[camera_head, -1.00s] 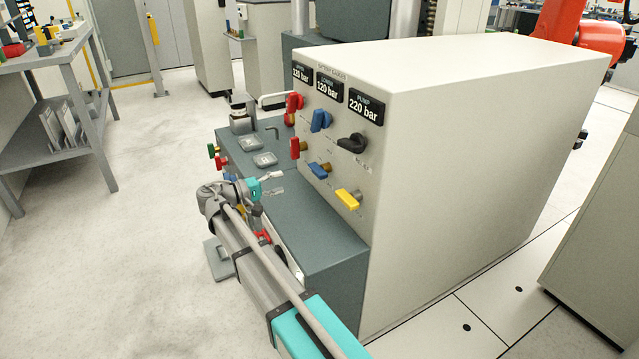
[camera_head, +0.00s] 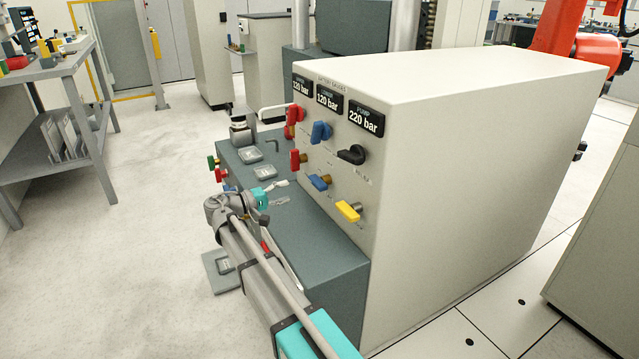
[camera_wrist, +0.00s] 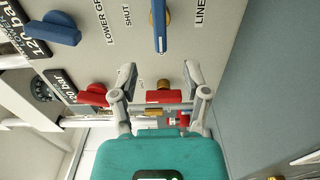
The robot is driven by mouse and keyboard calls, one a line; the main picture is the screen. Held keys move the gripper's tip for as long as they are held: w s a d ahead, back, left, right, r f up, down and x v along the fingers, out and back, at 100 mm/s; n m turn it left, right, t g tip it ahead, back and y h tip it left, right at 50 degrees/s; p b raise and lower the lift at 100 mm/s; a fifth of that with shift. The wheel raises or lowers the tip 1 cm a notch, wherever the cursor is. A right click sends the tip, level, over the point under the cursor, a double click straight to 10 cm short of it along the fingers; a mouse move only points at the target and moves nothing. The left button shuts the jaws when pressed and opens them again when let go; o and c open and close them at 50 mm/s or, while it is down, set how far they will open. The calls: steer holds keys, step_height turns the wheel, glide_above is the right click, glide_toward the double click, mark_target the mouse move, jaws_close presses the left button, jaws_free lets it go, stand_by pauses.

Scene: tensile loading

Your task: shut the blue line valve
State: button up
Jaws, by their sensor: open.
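The blue line valve (camera_head: 319,182) is in the lower row of the pale console's front panel in the head view. In the wrist view its long blue handle (camera_wrist: 159,25) is at top centre, beside a brass stem and between the "SHUT" and "LINE" lettering. My gripper (camera_head: 281,187) is left of the panel in the head view, apart from the blue valve. In the wrist view my gripper (camera_wrist: 159,72) has its fingers spread and empty, with the blue handle beyond the tips. A red valve (camera_wrist: 163,97) shows between the fingers; contact cannot be told.
An upper blue knob (camera_head: 321,131), red knobs (camera_head: 296,160), a black knob (camera_head: 351,154) and a yellow knob (camera_head: 347,211) crowd the panel. Gauges (camera_head: 330,100) sit above. A grey-green ledge (camera_head: 318,240) juts out below. Open floor (camera_head: 120,270) lies left.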

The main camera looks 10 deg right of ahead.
mark_target(313, 184)
steer(key=x, duration=1.1)
jaws_close()
steer(key=shift+d, duration=0.15)
steer(key=shift+f, duration=0.1)
